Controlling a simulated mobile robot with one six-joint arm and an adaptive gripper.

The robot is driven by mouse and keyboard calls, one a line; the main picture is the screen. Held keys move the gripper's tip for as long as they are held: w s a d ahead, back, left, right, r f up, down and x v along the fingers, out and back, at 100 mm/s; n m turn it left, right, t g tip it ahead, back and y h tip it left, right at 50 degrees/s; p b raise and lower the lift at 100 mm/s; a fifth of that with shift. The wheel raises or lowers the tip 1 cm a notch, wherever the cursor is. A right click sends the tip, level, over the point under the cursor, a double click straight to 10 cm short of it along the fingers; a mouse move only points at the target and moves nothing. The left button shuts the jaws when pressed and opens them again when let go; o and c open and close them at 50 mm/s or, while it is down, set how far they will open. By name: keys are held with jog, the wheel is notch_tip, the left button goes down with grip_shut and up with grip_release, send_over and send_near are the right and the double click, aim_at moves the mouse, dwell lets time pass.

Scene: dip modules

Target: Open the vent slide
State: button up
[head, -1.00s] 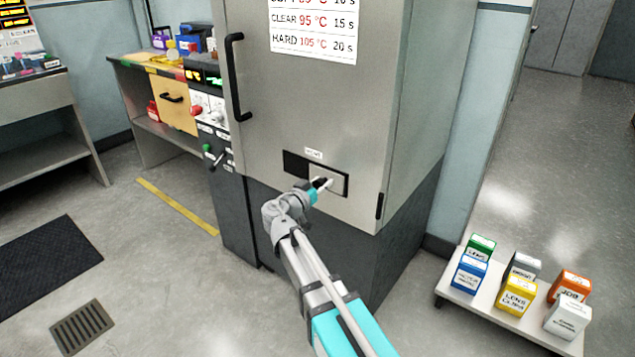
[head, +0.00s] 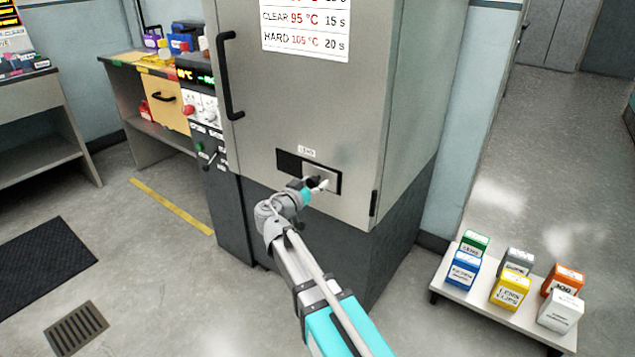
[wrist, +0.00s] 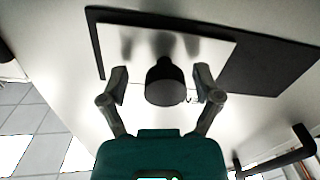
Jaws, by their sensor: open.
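The vent slide (head: 331,172) is a light metal plate in a dark rectangular frame, low on the oven's front. A dark part (head: 288,163) of the frame shows to its left. In the wrist view the light plate (wrist: 214,52) carries a short black knob (wrist: 166,84), and the dark strip (wrist: 262,68) lies to the right of the plate. My gripper (wrist: 161,77) is open, with one finger on each side of the knob and visible gaps to it. In the head view my gripper (head: 316,185) is at the plate and covers the knob.
The tall grey oven (head: 312,110) has a black door handle (head: 228,75) and controls on its left. A low white platform (head: 503,308) with several coloured boxes stands at the right. Floor at the left is open, with a dark mat (head: 40,265) and a drain grate (head: 76,328).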

jog(key=v, duration=1.1)
jog(key=shift+s, duration=0.2)
jog(key=s+d+f+n+g+y, duration=0.1)
jog(key=s+d+f+g+y, duration=0.15)
jog(key=d+f+g, duration=0.4)
jog(key=s+d+f+n+g+y, duration=0.1)
jog(key=s+d+f+g, duration=0.3)
jog(key=d+f, duration=0.6)
jog(key=s+d+f+n+g+y, duration=0.25)
jog(key=s+d+g+y, duration=0.2)
jog(key=s+y, duration=0.35)
notch_tip(320, 180, up, 36)
jog(key=p, duration=3.6)
jog(key=shift+w+d+r+n+t, duration=0.25)
jog(key=shift+w+n+t, duration=0.1)
jog(key=shift+n+t, duration=0.1)
